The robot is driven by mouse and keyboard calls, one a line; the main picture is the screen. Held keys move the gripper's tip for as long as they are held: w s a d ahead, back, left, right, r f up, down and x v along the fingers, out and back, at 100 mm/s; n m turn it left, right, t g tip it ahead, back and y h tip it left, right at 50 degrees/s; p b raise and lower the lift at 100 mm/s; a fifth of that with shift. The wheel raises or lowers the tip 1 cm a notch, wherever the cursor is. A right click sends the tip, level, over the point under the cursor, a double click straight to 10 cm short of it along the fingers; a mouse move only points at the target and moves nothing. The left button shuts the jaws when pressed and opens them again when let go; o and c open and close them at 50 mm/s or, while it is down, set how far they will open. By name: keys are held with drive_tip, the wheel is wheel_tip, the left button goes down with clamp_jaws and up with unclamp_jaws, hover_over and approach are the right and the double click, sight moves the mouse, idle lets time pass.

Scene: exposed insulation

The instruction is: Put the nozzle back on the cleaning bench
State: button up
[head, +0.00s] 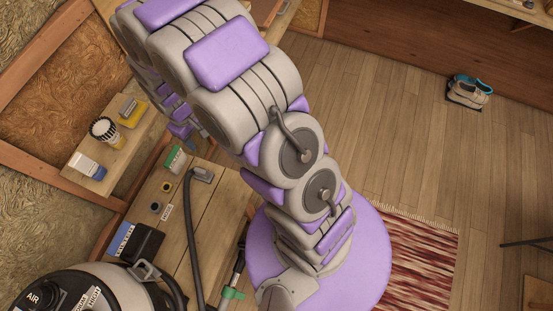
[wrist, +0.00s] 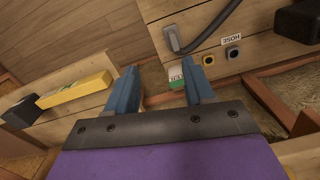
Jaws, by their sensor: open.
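The grey nozzle (head: 202,174) lies on the wooden cleaning bench (head: 215,235), joined to a dark hose (head: 190,225). In the wrist view the nozzle (wrist: 178,40) sits at the hose's end, on the wooden surface beyond my fingers. My gripper (wrist: 163,88) is open, with its two blue fingers apart and nothing held between them. The nozzle is apart from the fingers, above the right one in the picture. In the head view my arm hides most of the gripper.
A green and white box (head: 175,158) stands near the nozzle, and shows beyond the fingers (wrist: 177,78). A shelf (head: 92,180) holds a brush (head: 104,130) and a yellow item (head: 132,113). A vacuum-like machine (head: 100,290) stands lower left. The floor at right is mostly clear.

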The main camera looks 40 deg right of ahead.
drive_tip(key=s+d+r+m, duration=0.2)
drive_tip(key=s+d+r, duration=0.2)
drive_tip(key=s+r, duration=0.7)
drive_tip(key=s+d+r+m+g, duration=0.1)
drive_tip(key=s+d+r+m, duration=0.2)
drive_tip(key=s+r, duration=0.8)
drive_tip(key=s+d, duration=0.2)
drive_tip(key=s, duration=0.4)
drive_tip(key=shift+s+r, duration=0.25)
drive_tip(key=shift+s, duration=0.15)
